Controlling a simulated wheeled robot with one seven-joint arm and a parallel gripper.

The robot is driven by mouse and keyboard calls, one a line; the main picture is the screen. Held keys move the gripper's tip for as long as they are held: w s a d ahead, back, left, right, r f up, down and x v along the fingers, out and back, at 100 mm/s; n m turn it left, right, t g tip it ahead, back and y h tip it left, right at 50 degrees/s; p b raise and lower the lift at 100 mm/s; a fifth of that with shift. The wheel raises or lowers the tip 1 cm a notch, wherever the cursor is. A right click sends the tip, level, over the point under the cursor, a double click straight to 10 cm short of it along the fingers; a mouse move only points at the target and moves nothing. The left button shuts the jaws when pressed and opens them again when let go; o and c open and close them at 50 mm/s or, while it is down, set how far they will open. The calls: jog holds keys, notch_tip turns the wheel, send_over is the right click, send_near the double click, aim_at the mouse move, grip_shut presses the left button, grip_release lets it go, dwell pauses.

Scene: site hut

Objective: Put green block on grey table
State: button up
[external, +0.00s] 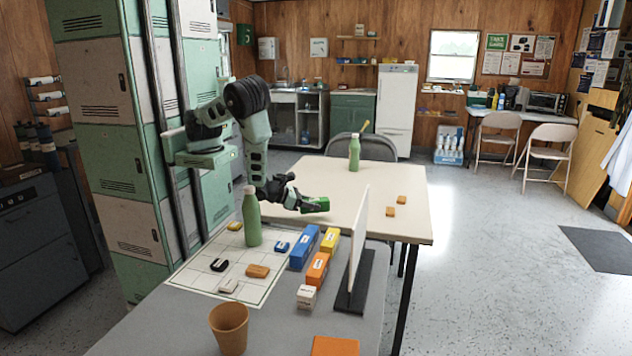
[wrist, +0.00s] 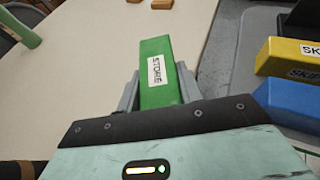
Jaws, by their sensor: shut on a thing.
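The green block (external: 318,204) is held between the fingers of my gripper (external: 304,205). In the wrist view the block (wrist: 157,65), with a white "STORE" label, sticks out ahead of the two fingers of my gripper (wrist: 160,92). The block appears to be above the cream table, near its boundary with the grey table; its height is hard to tell. The grey table (external: 150,330) is in the foreground of the external view and at the right of the wrist view (wrist: 232,75).
The grey table carries a green bottle (external: 252,218), blue block (external: 304,248), yellow block (external: 330,240), orange block (external: 317,270), brown cup (external: 229,328) and upright white panel (external: 359,240). The cream table (external: 330,175) holds another bottle (external: 354,153) and two small orange pieces (external: 391,211).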

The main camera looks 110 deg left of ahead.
jog(key=shift+w+a+r, duration=0.1)
jog(key=shift+a+r, duration=0.1)
jog(key=shift+a, duration=0.4)
jog(key=shift+w+a+r, duration=0.1)
jog(key=shift+a+r, duration=0.05)
jog(key=shift+a, duration=0.45)
jog(key=shift+w+a+r, duration=0.1)
jog(key=shift+a+r, duration=0.1)
jog(key=shift+a, duration=0.4)
jog(key=s+d+r+m+t+h+p, duration=0.15)
jog(key=d+r+m+h, duration=0.35)
jog(key=d+r, duration=1.3)
jog(key=h+b, duration=0.2)
send_over(239, 255)
notch_tip(239, 255, down, 5)
jog(key=shift+m, duration=0.4)
notch_tip(239, 255, down, 17)
jog(key=shift+f+b, duration=0.2)
jog(key=shift+b, duration=0.25)
